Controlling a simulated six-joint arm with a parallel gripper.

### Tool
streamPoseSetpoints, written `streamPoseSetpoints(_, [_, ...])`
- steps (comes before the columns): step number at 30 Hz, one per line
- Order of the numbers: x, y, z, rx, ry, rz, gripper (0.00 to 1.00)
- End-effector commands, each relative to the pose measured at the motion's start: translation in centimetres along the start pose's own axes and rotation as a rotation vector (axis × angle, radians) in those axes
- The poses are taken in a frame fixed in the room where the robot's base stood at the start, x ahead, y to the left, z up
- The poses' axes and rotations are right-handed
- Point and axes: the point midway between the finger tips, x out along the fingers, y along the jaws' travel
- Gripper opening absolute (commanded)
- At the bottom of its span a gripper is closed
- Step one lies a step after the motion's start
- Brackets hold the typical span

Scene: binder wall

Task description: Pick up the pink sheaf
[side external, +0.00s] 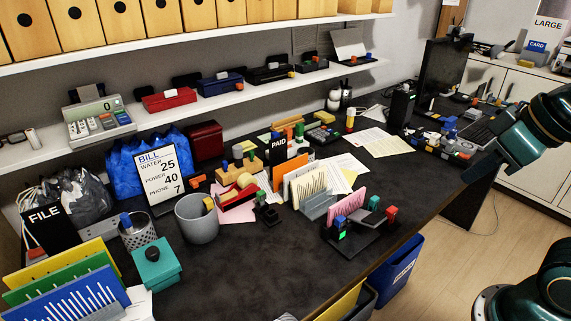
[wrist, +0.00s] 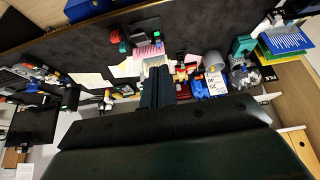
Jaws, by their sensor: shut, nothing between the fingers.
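The pink sheaf (side external: 345,209) stands upright, leaning a little, in a dark holder (side external: 362,240) near the desk's front edge in the side external view. Red and blue blocks and a green light sit around it. In the wrist view the pink sheaf (wrist: 148,50) shows just beyond my fingertips, partly crowded by the dark holder. My gripper (side external: 474,187) hangs at the right in the side external view, well apart from the sheaf. In the wrist view my gripper (wrist: 158,70) has its dark fingers together, with nothing between them.
Cream and orange sheets in a sorter (side external: 305,186) stand left of the holder. A grey cup (side external: 197,220), a teal box (side external: 156,264) and a bill sign (side external: 160,176) stand farther left. Blue and yellow bins stand below the desk edge. Dark desk (side external: 260,270) lies bare in front.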

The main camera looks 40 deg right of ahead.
Motion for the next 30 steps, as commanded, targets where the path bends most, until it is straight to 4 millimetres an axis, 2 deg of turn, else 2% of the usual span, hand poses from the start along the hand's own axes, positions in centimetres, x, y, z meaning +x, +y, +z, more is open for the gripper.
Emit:
streamPoseSetpoints(1, [0.0, 0.0, 0.0, 0.0, 0.0, 0.0, 0.02])
streamPoseSetpoints(3, [0.0, 0.0, 0.0, 0.0, 0.0, 0.0, 0.16])
streamPoseSetpoints(4, [0.0, 0.0, 0.0, 0.0, 0.0, 0.0, 0.19])
streamPoseSetpoints(17, [0.1, 0.0, -0.5, 0.021, -0.008, -0.002, 0.19])
streamPoseSetpoints(23, [0.5, -0.1, -2.4, 0.108, -0.044, -0.01, 0.19])
streamPoseSetpoints(30, [1.9, 0.0, -6.2, 0.287, -0.114, -0.023, 0.19])
